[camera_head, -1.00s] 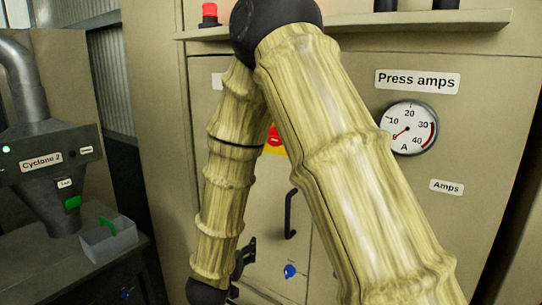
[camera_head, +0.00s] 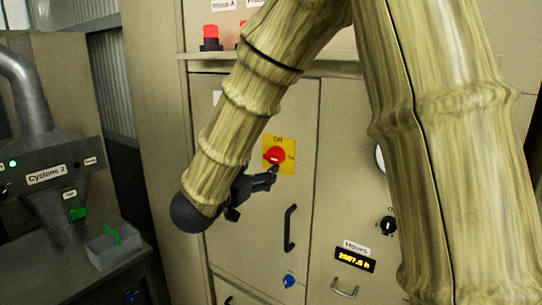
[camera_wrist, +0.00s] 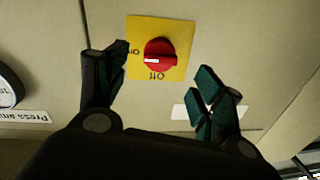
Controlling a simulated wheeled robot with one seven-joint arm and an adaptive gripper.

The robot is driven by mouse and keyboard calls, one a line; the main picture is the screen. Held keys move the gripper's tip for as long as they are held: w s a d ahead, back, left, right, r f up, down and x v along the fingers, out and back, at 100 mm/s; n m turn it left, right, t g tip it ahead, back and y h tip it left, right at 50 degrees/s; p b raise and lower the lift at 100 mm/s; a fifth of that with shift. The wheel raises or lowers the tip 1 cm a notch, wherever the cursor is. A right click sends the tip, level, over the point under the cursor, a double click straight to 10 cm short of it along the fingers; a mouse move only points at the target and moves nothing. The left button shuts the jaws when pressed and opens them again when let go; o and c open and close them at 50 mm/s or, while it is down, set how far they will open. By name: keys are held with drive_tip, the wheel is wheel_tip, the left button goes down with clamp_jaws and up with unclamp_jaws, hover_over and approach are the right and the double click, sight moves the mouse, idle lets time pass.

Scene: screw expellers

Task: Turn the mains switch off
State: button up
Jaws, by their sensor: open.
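The mains switch is a red rotary knob (camera_head: 275,155) on a yellow plate (camera_head: 288,165) on the beige cabinet door. In the wrist view the red knob (camera_wrist: 159,54) appears upside down. The yellow plate (camera_wrist: 142,32) carries "On" and "Off" lettering there. The knob's white mark points toward the "On" word. My gripper (camera_head: 272,178) is just below and in front of the knob in the head view. In the wrist view my gripper (camera_wrist: 163,72) is open, its dark green fingers on either side of the knob, with nothing between them held. Whether a finger touches the plate cannot be told.
A black door handle (camera_head: 290,228) and a blue knob (camera_head: 289,281) are below the switch. An hours display (camera_head: 355,260) and a black selector (camera_head: 387,225) are to the right. A shelf edge (camera_head: 340,68) runs above. Cyclone 2 (camera_head: 50,175) stands at left.

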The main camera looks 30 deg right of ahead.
sight(270, 160)
drive_tip(key=p+x, duration=0.2)
drive_tip(key=x, duration=0.3)
drive_tip(key=shift+w+d+r, duration=0.1)
drive_tip(key=shift+d+r, duration=0.05)
drive_tip(key=shift+d, duration=0.1)
drive_tip(key=shift+p+x, duration=0.5)
drive_tip(key=shift+x, duration=0.5)
drive_tip(key=shift+c, duration=0.2)
drive_tip(key=shift+a, duration=0.1)
drive_tip(key=c, duration=1.4)
drive_tip(key=shift+o, duration=0.2)
drive_tip(key=shift+w, duration=0.1)
